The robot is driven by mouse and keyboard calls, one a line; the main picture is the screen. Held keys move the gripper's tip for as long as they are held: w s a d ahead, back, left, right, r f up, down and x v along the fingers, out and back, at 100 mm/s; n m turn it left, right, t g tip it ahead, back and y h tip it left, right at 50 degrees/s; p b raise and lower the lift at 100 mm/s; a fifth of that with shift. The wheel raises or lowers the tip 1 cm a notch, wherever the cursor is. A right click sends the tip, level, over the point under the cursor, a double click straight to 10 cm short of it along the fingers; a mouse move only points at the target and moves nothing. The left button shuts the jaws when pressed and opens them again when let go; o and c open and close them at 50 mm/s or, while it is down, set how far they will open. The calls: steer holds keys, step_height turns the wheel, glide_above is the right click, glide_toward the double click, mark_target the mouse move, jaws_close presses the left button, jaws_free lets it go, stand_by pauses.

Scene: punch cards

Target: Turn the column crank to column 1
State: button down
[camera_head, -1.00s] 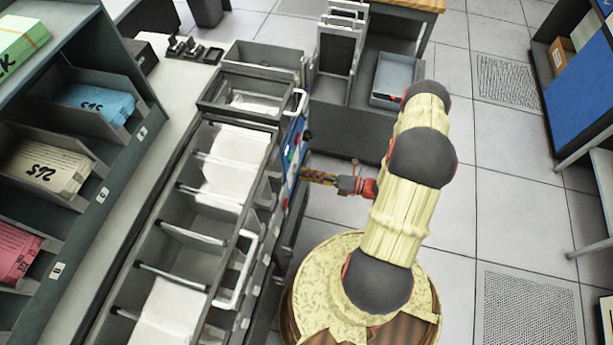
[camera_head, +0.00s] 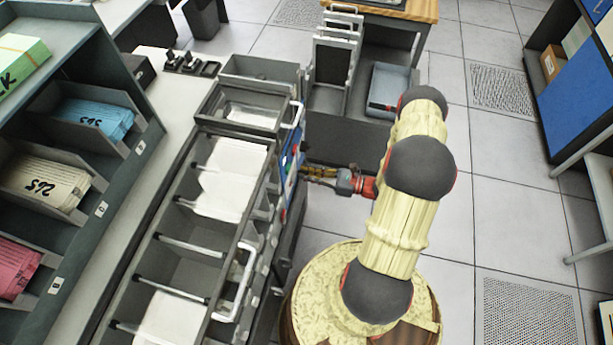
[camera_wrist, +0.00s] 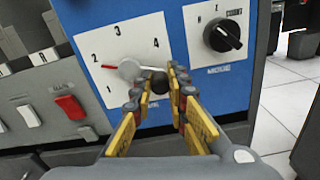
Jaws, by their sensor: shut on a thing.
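The column crank (camera_wrist: 130,71) shows in the wrist view on a white dial plate (camera_wrist: 108,42) marked 1 to 4, set in a blue panel (camera_wrist: 183,70). The crank has a grey hub, a red pointer and a dark handle knob (camera_wrist: 158,83). The red pointer lies close to the 2, on the left. My gripper (camera_wrist: 157,88) has its yellow fingers shut on the knob, right of the hub, and partly hides it. In the head view my gripper (camera_head: 308,172) reaches left to the machine's panel (camera_head: 291,165); the crank is hidden there.
A black MODE knob (camera_wrist: 224,36) sits right of the dial. A red switch (camera_wrist: 70,107) and white switches are at the left. The card machine's open pockets (camera_head: 190,238) run beside the panel. Clear tiled floor (camera_head: 505,215) lies to the right.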

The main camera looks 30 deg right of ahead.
mark_target(294, 166)
steer(key=n, duration=0.1)
steer(key=r+n, duration=0.1)
steer(key=n, duration=0.1)
steer(key=r+n, duration=0.1)
steer(key=shift+w+d+n, duration=0.2)
steer(key=shift+n, duration=0.1)
steer(key=shift+s+a+r+n, duration=0.1)
steer(key=shift+r+n, duration=0.2)
steer(key=shift+n, duration=0.55)
steer(key=shift+s+a+r+n, duration=0.1)
steer(key=shift+r+n, duration=0.2)
steer(key=shift+n, duration=0.6)
steer(key=shift+a+r+n, duration=0.1)
steer(key=shift+r+n, duration=0.2)
steer(key=shift+n, duration=0.55)
steer(key=c, duration=1.7)
jaws_free()
steer(key=shift+s, duration=0.1)
steer(key=v, duration=1.2)
